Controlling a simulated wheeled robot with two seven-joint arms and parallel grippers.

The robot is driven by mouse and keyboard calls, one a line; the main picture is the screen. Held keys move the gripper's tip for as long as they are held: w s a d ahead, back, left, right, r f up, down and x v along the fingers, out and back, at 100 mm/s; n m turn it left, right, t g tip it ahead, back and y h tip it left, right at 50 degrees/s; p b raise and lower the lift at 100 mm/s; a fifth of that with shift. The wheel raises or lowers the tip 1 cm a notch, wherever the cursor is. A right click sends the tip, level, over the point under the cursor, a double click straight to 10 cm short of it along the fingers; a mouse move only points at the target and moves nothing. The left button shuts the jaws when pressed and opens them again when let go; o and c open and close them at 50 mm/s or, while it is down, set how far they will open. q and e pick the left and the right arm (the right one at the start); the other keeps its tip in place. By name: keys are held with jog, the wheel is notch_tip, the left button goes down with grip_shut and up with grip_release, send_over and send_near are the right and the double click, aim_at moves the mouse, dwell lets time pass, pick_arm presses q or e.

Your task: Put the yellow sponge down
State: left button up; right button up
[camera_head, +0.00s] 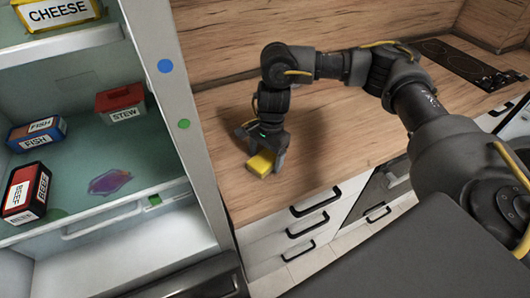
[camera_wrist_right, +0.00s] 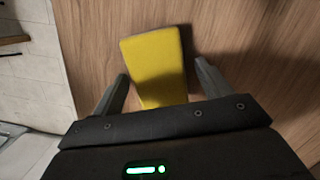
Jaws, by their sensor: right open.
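The yellow sponge (camera_head: 261,163) lies on the oak worktop, close to the fridge side. In the right wrist view the sponge (camera_wrist_right: 155,66) lies flat on the wood grain, its near end between my two fingers. My right gripper (camera_head: 264,157) is low over the sponge, with fingers on either side of it. In the right wrist view the right gripper (camera_wrist_right: 160,85) is open, with a gap visible between each finger and the sponge. My left gripper is in neither view.
An open fridge at left holds a cheese box (camera_head: 58,10), a stew box (camera_head: 120,101), fish boxes (camera_head: 37,133) and a beef box (camera_head: 25,193). A black hob (camera_head: 460,62) is at the far right. The worktop (camera_head: 335,140) right of the sponge is clear. Drawers (camera_head: 300,222) lie below its front edge.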

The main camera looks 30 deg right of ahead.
aim_at(269, 154)
jog(key=shift+r, duration=0.35)
jog(key=shift+w+d+r, duration=0.1)
jog(key=shift+w+r, duration=0.05)
jog(key=shift+r, duration=0.2)
notch_tip(269, 154, up, 11)
jog(key=d+b, duration=0.1)
jog(key=shift+w+d, duration=0.15)
jog(key=shift+d, duration=0.05)
jog(key=shift+f, duration=0.15)
